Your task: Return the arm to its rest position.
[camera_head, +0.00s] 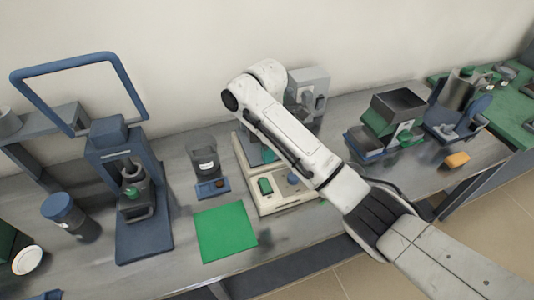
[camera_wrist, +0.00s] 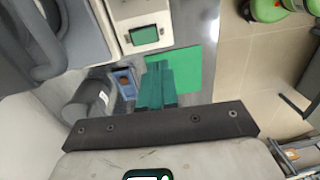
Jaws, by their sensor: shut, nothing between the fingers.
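My arm reaches from the lower right over the bench in the head view and bends above the pale instrument. My gripper (camera_wrist: 158,68) shows in the wrist view as two teal fingers pressed together, with nothing between them. The fingers point across the green mat (camera_wrist: 197,62), and I cannot tell their height above the bench. In the head view I cannot make out the gripper; the arm covers that area.
The pale instrument (camera_head: 280,200) with a green screen stands beside the green mat (camera_head: 226,231). A blue-framed stand (camera_head: 139,230) is at left. Floor (camera_head: 370,280) shows in front.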

